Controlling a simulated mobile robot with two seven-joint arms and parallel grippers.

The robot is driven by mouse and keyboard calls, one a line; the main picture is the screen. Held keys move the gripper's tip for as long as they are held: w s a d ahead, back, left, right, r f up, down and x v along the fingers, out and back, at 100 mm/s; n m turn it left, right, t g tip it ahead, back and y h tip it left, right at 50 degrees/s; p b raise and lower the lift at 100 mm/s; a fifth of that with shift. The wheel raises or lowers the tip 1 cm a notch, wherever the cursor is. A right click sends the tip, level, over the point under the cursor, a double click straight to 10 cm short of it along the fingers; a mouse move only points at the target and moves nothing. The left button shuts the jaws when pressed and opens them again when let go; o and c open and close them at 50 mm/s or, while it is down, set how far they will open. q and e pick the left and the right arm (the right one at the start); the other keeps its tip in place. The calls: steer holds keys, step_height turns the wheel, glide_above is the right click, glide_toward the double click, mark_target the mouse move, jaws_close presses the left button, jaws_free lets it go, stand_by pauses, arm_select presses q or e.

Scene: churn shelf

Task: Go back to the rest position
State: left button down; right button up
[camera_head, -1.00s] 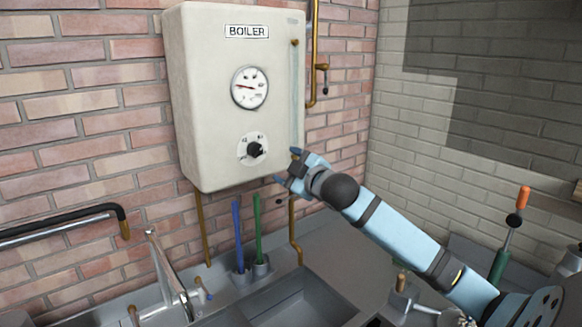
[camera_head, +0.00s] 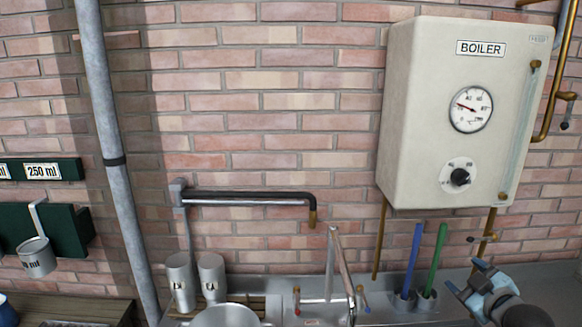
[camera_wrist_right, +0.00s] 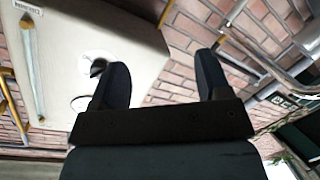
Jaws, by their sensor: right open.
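My right gripper (camera_head: 467,277) is at the lower right in the head view, below the boiler and right of the green-handled tool. In the right wrist view its two dark fingers (camera_wrist_right: 165,85) stand apart with nothing between them. The cream boiler (camera_head: 462,120) hangs on the brick wall at the right, with a round gauge (camera_head: 470,109) and a black knob (camera_head: 460,177). The boiler also shows in the right wrist view (camera_wrist_right: 95,40), apart from the fingers. My left gripper is not in view.
A black-sleeved swing pipe (camera_head: 250,198) juts from the wall. Below are metal cups (camera_head: 181,282), a tap (camera_head: 335,270), and blue (camera_head: 413,255) and green (camera_head: 437,255) handles in holders. A grey vertical pipe (camera_head: 108,130) and a hanging measuring cup (camera_head: 37,257) are at the left.

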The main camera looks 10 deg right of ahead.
steer(key=s+a+f+m+g, duration=0.1)
steer(key=s+a+f, duration=0.3)
steer(key=f, duration=0.3)
steer(key=s+a+f+g+y, duration=0.1)
steer(key=s+a+f, duration=0.3)
steer(key=f, duration=0.3)
steer(key=s+a+f+m+g, duration=0.1)
steer(key=s+a+f, duration=0.2)
steer(key=f, duration=0.4)
steer(key=shift+s+a+f+m+y, duration=0.3)
steer(key=shift+s+a+f+y, duration=0.1)
steer(key=shift+s, duration=0.1)
steer(key=s+a+f+m, duration=0.1)
steer(key=s+a+f, duration=0.2)
steer(key=s, duration=0.1)
steer(key=s+a+f+m+g, duration=0.1)
steer(key=s+a+f, duration=0.2)
steer(key=s+a, duration=0.1)
steer(key=s+a+f+g+y, duration=0.1)
steer(key=s+a+f, duration=0.3)
steer(key=s, duration=0.1)
steer(key=shift+s+a+m, duration=0.2)
steer(key=shift+s+m, duration=0.15)
steer(key=shift+m, duration=0.05)
steer(key=shift+c, duration=0.2)
